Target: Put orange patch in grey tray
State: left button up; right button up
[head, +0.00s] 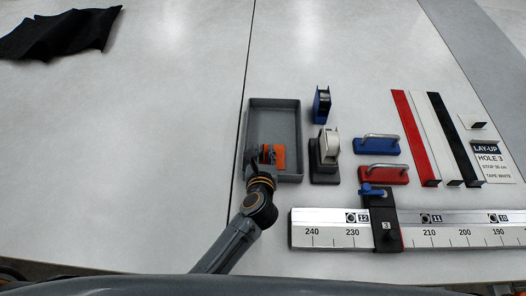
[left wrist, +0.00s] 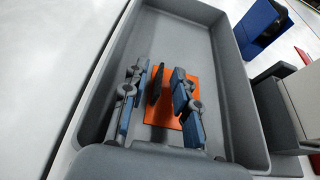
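The orange patch (head: 280,158) lies inside the grey tray (head: 273,103), at its near end. In the left wrist view the patch (left wrist: 171,122) appears to rest flat on the floor of the tray (left wrist: 215,59), with a dark upright tab on it. My left gripper (head: 266,155) reaches into the near end of the tray. Its fingers (left wrist: 158,100) are apart, on both sides of the tab, with visible gaps. They cover part of the patch. My right gripper is not in view.
Right of the tray stand a blue holder (head: 321,104) and a grey tape dispenser (head: 325,160). Further right are blue (head: 377,147) and red (head: 383,176) handled blocks, coloured strips, and a long ruler (head: 335,229). A black cloth (head: 60,34) lies far left; the left table is otherwise clear.

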pick_arm(q)
jog(key=shift+r, duration=0.2)
jog(key=shift+s, duration=0.3)
jog(key=b+v, duration=0.1)
jog(key=v, duration=0.9)
jog(key=shift+s+r+b, duration=0.1)
jog(key=shift+s+b, duration=0.05)
jog(key=shift+b, duration=0.2)
jog(key=shift+s+r, duration=0.3)
jog(key=shift+s, duration=0.15)
jog(key=shift+s+f, duration=0.1)
